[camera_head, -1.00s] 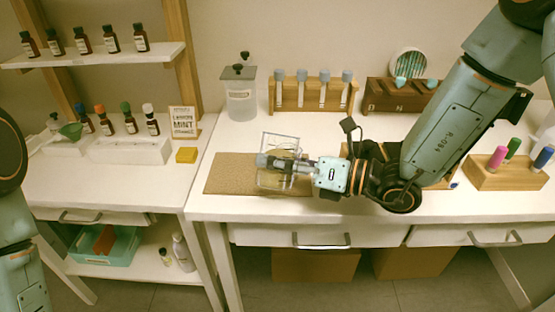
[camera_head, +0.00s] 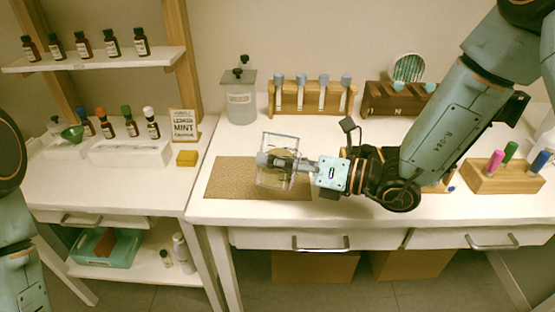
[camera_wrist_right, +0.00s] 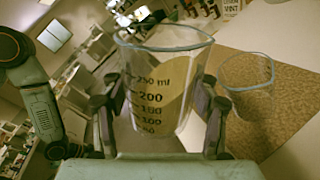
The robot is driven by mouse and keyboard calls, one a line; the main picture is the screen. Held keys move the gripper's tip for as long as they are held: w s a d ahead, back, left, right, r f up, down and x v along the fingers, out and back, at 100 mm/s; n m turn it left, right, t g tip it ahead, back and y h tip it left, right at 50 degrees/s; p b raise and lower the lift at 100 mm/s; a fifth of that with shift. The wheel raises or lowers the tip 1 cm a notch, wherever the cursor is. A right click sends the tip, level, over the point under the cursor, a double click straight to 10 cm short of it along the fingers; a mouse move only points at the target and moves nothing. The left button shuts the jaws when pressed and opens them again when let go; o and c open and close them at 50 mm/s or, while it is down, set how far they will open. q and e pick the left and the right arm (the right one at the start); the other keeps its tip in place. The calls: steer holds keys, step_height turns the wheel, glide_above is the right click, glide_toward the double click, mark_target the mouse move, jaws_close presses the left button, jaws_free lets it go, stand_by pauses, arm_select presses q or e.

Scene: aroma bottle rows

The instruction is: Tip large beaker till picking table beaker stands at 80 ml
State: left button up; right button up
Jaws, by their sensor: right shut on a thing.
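My right gripper (camera_head: 284,163) is shut on the large clear beaker (camera_head: 279,142) and holds it tilted above the brown mat (camera_head: 228,178). In the right wrist view the large beaker (camera_wrist_right: 160,75) shows black marks up to 250 ml between the fingers. A yellowish area with a slanted edge shows inside it, seemingly liquid. A smaller clear beaker (camera_wrist_right: 249,92) stands on the mat beside it; its level cannot be read. In the head view the large beaker and gripper overlap it, so I cannot separate it clearly. My left gripper is out of view.
A lidded clear jar (camera_head: 240,100), a test tube rack (camera_head: 312,100) and a dark wooden rack (camera_head: 396,98) stand behind. A marker block (camera_head: 506,177) is at right. A yellow block (camera_head: 187,158) and dropper bottles (camera_head: 127,120) are on the left table.

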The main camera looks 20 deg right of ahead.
steer(key=shift+r, duration=0.2)
steer(key=shift+w+d+f+m+g+p, duration=0.1)
steer(key=shift+f+m+g+p, duration=0.15)
steer(key=shift+m+p, duration=0.5)
steer(key=shift+w+f+m+g+p, duration=0.15)
steer(key=shift+f+m+p, duration=0.3)
steer(key=shift+m, duration=0.5)
steer(key=shift+s+r, duration=0.1)
steer(key=shift+r, duration=0.05)
stand_by(0.4)
steer(key=shift+r+m, duration=0.4)
steer(key=shift+m, duration=0.4)
stand_by(2.9)
steer(key=shift+f+m, duration=0.2)
steer(key=shift+m, duration=0.2)
stand_by(1.5)
